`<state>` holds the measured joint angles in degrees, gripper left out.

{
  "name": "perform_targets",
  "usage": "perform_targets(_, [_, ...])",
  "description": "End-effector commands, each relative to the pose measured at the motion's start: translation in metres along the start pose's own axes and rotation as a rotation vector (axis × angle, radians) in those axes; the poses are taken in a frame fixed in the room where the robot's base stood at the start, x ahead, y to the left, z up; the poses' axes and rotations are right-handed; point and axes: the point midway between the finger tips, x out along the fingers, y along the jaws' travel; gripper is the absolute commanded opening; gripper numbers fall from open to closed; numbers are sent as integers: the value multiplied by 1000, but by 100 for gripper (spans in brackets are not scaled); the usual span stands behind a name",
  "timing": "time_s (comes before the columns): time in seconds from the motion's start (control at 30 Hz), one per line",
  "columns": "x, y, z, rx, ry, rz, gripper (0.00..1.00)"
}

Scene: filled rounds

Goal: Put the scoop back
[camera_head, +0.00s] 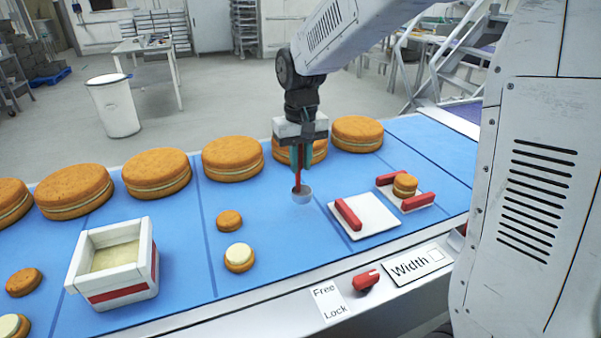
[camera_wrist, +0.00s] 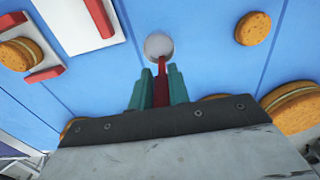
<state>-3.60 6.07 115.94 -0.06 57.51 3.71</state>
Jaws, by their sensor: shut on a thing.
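My gripper (camera_head: 298,160) points down over the blue belt and is shut on the red handle of the scoop (camera_head: 302,195). The scoop's pale round bowl hangs below the fingers, just over or on the belt; I cannot tell which. In the wrist view the bowl (camera_wrist: 159,46) shows beyond the green fingertips (camera_wrist: 158,85), with the red handle between them. A white box (camera_head: 150,285) with a red stripe and pale filling stands on the belt at the left. A white plate (camera_head: 375,222) with a red bar lies to the right of the scoop.
Large filled rounds (camera_head: 232,158) line the belt's far side. Small rounds (camera_head: 229,220) lie between the box and scoop. A small filled round (camera_head: 405,185) sits between red bars at the right. A red knob (camera_head: 366,281) and labels are on the front edge.

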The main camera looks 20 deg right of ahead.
Motion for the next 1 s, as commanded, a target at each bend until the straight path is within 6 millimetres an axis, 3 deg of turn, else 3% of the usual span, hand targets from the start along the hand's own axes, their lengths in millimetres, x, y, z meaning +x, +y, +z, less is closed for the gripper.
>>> perform_targets(0.27, [33,0,1,0,-2,0,0])
perform_targets(0.63, [37,0,1,-1,-1,0,0])
perform_targets(0.67, [38,0,1,0,-1,0,21])
perform_targets(0.73, [37,0,1,0,-1,0,40])
perform_targets(1.0, [37,0,1,-1,0,0,40])
